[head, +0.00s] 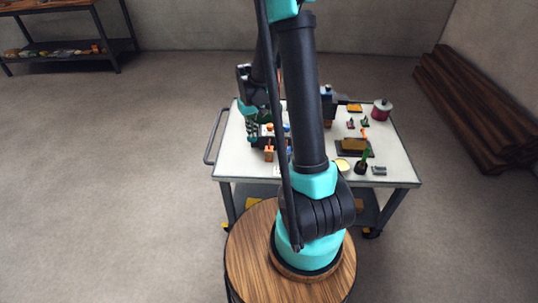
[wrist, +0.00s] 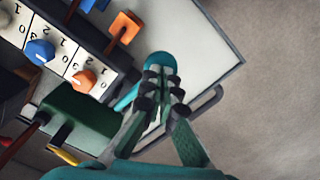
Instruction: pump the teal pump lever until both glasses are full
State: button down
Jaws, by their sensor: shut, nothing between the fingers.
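A teal lever (wrist: 125,99) with a round teal end shows in the wrist view, just beyond and partly behind my fingertips. My gripper (wrist: 160,76) is shut with nothing between its fingers, and its tips overlap the teal end in the picture. I cannot tell whether they touch it. In the head view my gripper (head: 252,128) is over the left side of the cart, beside the dial panel. The lever is not clear there. I cannot make out either glass or any fill level; my arm hides the middle of the cart.
The wrist view shows a panel with a blue knob (wrist: 40,52), an orange knob (wrist: 84,80) and an orange lever (wrist: 122,27). A dark green block (wrist: 75,115) lies close by. The cart (head: 398,165) also bears a red pot (head: 382,110). Planks (head: 475,105) lie right.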

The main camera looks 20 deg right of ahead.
jog(key=shift+r, duration=3.5)
jog(key=shift+s, duration=0.1)
jog(key=s+d+m+t, duration=0.1)
jog(key=s+d+t, duration=0.1)
jog(key=s, duration=0.9)
jog(key=s+d+m+t, duration=0.1)
jog(key=s+d+t, duration=0.1)
jog(key=s, duration=0.8)
jog(key=shift+s+r, duration=0.4)
jog(key=shift+r, duration=0.05)
